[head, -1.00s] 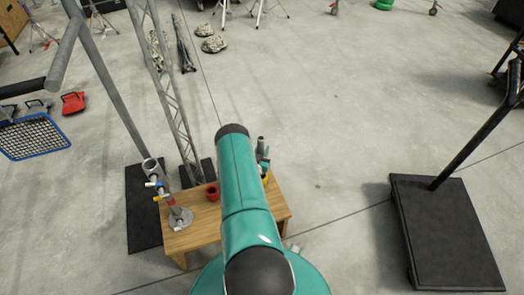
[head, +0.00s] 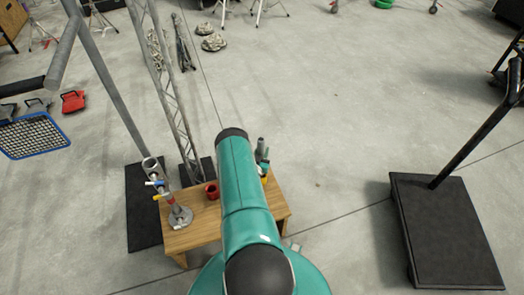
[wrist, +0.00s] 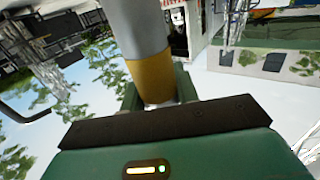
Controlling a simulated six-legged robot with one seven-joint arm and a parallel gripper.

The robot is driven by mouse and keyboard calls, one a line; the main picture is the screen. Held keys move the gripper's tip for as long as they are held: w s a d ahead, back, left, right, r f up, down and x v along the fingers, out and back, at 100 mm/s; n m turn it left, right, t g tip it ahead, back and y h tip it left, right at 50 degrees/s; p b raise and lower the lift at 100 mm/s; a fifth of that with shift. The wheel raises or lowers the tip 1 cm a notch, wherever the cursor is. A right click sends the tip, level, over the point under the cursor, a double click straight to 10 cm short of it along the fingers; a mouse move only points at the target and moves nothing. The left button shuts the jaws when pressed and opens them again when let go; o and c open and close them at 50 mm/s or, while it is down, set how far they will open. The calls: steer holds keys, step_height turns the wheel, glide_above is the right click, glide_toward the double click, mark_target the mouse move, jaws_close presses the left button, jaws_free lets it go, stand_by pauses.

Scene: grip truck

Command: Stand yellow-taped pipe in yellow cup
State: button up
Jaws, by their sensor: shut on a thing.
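The yellow-taped pipe is a grey tube (wrist: 143,30) with a wide yellow tape band (wrist: 152,78). In the wrist view my gripper (wrist: 158,93) is shut on it at the band. In the head view the pipe's grey upper end (head: 261,145) stands roughly upright just right of my arm. A small patch of yellow (head: 264,180) shows below it at the table's right side, probably the yellow cup. My arm hides most of that spot. I cannot tell whether the pipe's lower end is inside the cup, touching it or above it.
A red cup (head: 212,191) stands on the wooden table (head: 195,235), left of my arm. A metal holder (head: 180,217) with coloured taped pieces is at the table's left. Dark bases with poles stand on both sides. Open floor lies beyond.

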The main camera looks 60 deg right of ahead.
steer(key=shift+f, duration=3.35)
steer(key=o, duration=1.2)
steer(key=shift+a, duration=0.1)
steer(key=s+a, duration=0.2)
steer(key=a, duration=1.1)
steer(key=shift+a, duration=0.3)
